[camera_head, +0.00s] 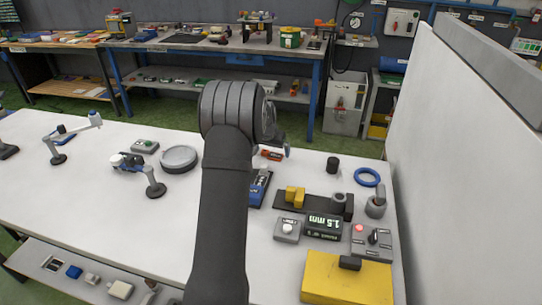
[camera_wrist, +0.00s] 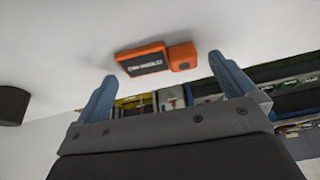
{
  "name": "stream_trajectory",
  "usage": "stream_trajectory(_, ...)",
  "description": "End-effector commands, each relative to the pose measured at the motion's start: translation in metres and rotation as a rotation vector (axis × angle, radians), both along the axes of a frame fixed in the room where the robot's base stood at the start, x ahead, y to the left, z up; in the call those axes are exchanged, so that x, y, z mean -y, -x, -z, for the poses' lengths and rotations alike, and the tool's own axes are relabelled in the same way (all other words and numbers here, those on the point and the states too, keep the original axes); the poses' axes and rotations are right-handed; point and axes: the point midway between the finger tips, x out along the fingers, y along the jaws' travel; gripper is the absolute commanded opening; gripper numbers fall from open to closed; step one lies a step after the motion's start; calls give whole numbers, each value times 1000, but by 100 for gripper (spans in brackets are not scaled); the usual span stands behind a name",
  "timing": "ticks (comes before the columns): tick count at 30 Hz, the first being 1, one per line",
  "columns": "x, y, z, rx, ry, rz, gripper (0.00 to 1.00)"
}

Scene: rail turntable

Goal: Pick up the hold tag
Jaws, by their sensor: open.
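The hold tag is an orange block with a dark label bearing pale lettering and a smaller orange end. In the head view the tag (camera_head: 271,154) lies on the white table, just right of my arm and partly hidden by it. In the wrist view the tag (camera_wrist: 148,61) shows ahead of my fingertips, across the gap between them. My gripper (camera_wrist: 162,67) has its two blue fingers spread wide, with nothing between them. In the head view my gripper (camera_head: 284,147) is mostly hidden behind the arm, near the tag.
A black cylinder (camera_head: 333,164) and a blue ring (camera_head: 367,177) stand to the right. A blue device (camera_head: 259,188), a dark fixture with a yellow block (camera_head: 295,196) and a 1.5 mm display (camera_head: 323,226) are nearer. A white panel (camera_head: 445,150) borders the right side.

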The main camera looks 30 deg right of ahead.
Motion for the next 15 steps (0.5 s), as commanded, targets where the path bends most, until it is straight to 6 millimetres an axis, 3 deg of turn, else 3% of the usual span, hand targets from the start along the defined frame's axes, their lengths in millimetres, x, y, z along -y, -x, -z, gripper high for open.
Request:
stream_trajectory(8,1,-1,4,0,0,0,100)
stream_trajectory(15,1,-1,4,0,0,0,55)
